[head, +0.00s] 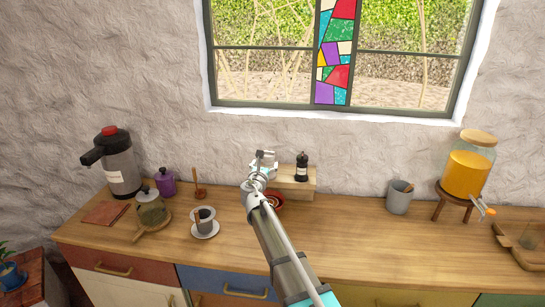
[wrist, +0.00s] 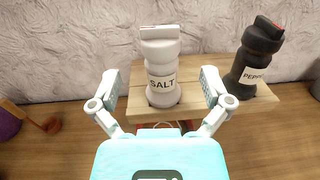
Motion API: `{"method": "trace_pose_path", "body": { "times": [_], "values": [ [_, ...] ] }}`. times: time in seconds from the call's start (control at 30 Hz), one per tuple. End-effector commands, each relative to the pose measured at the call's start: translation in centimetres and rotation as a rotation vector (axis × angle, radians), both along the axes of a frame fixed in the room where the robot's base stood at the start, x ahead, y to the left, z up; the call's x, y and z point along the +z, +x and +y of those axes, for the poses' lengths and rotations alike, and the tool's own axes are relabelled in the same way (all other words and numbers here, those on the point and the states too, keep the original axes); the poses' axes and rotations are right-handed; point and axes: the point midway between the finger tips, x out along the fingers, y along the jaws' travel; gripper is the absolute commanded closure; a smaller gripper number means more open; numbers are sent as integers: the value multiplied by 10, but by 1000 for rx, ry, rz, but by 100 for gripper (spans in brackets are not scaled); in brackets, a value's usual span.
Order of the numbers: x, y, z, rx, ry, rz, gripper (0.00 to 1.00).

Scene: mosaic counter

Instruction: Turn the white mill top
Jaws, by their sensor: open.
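The white mill (wrist: 160,56), labelled SALT, stands upright on a small wooden stand (wrist: 125,107) in the wrist view. Its white top (wrist: 160,33) has a flat, bar-like upper end. My gripper (wrist: 160,88) is open, its two fingers spread to the left and right of the mill in the picture. The fingertips are lower than the top and nearer the camera; no contact shows. In the head view my gripper (head: 262,164) covers most of the white mill. The black pepper mill (wrist: 256,57) stands to the right on the same stand.
A red dish (head: 275,203) sits in front of the stand, partly behind my arm.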

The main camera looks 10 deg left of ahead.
Motion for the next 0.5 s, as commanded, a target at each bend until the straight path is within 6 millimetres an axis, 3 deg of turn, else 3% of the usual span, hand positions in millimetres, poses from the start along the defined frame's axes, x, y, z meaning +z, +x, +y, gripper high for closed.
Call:
{"method": "trace_pose_path", "body": {
  "times": [0.2,0.5],
  "values": [
    [0,37,-3,-1,0,0,2],
    [0,63,-6,-1,0,0,2]
  ]
}}
